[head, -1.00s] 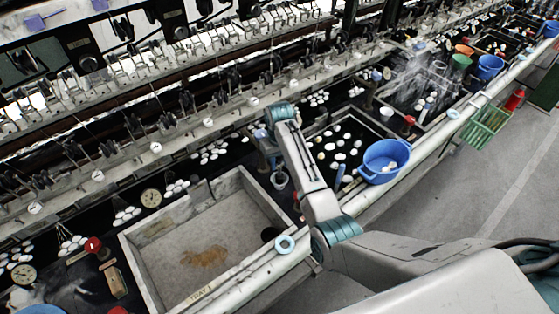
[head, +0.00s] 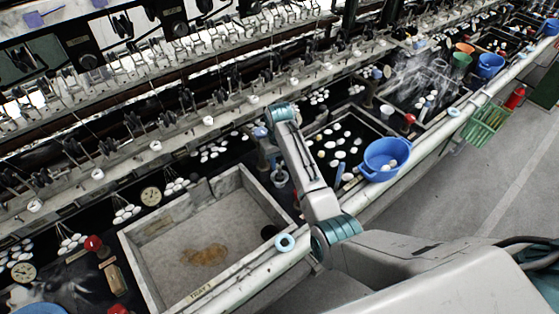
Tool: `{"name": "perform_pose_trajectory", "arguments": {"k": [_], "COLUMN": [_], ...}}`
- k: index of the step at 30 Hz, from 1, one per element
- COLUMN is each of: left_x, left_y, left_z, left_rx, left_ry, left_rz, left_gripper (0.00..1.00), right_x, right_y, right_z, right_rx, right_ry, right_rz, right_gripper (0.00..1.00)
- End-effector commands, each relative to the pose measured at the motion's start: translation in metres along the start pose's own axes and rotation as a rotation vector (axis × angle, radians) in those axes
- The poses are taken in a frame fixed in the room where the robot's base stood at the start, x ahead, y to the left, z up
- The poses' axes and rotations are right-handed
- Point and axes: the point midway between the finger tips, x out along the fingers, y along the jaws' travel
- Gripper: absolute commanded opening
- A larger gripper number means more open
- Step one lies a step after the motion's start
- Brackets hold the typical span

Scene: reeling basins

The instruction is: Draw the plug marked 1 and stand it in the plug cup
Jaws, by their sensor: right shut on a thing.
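My right gripper (head: 268,158) points down behind the near-left corner of the egg-shaped cocoons' basin, beside the far right corner of the stone tray marked TRAY 1 (head: 150,262). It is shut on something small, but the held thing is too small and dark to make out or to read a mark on. A small pale cup (head: 280,179) stands just below and right of the gripper; I cannot tell whether the held thing touches it. A dark round opening (head: 268,232) shows in the tray's right corner. My left gripper is not in view.
A teal ring (head: 285,243) lies on the rail by the tray. Red-topped things (head: 94,243) stand left of the tray.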

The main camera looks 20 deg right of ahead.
Motion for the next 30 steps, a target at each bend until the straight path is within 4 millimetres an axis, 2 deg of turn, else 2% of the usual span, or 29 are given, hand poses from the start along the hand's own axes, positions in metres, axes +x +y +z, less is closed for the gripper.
{"name": "perform_pose_trajectory", "arguments": {"k": [8, 9, 12, 23, 26, 30], "left_x": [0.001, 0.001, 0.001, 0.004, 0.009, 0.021], "left_y": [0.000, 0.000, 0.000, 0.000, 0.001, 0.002], "left_z": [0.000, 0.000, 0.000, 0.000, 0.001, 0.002], "left_rx": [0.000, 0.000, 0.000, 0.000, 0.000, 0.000], "left_ry": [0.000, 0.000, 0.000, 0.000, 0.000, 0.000], "left_rz": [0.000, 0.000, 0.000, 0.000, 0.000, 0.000], "left_gripper": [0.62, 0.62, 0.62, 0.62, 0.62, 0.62], "right_x": [0.004, 0.004, 0.004, 0.000, -0.011, -0.040], "right_y": [0.000, 0.000, 0.000, 0.000, 0.000, 0.000], "right_z": [0.000, 0.000, 0.000, 0.000, -0.001, -0.002], "right_rx": [0.000, 0.000, 0.000, 0.000, 0.000, 0.000], "right_ry": [0.000, 0.000, 0.000, 0.001, 0.003, 0.007], "right_rz": [0.000, 0.000, 0.000, 0.000, 0.000, 0.000], "right_gripper": [0.12, 0.37, 0.54, 0.54, 0.54, 0.54]}}
